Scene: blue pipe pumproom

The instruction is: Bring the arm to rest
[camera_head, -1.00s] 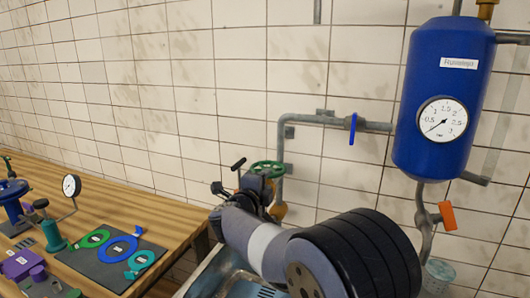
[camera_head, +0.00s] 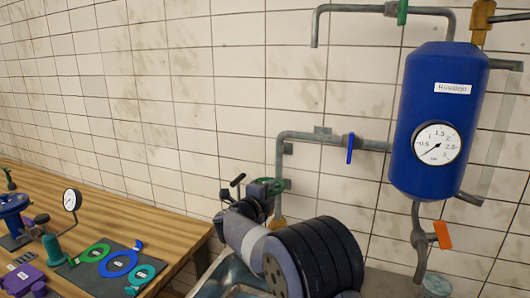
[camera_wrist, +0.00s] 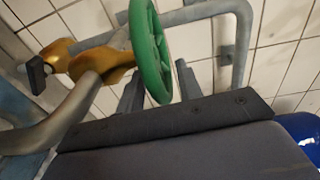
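My gripper (camera_wrist: 160,88) shows in the wrist view with its two dark fingers apart. The rim of a green handwheel (camera_wrist: 151,50) stands between the fingers, with a visible gap to the right finger. I cannot tell whether the left finger touches it. In the head view my gripper is at the end of my arm, in front of the wall pipe, and partly hides the green handwheel (camera_head: 272,183). My arm reaches up from the bottom of that view. A yellow valve body (camera_wrist: 98,62) on a grey pipe is left of the wheel.
A wooden table (camera_head: 150,226) at left holds a dark mat (camera_head: 83,275) with green and blue rings, and a gauge (camera_head: 71,199). A blue tank (camera_head: 437,105) with a dial hangs at right. A blue-handled pipe (camera_head: 315,136) runs along the wall. A metal basin (camera_head: 222,277) lies below my arm.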

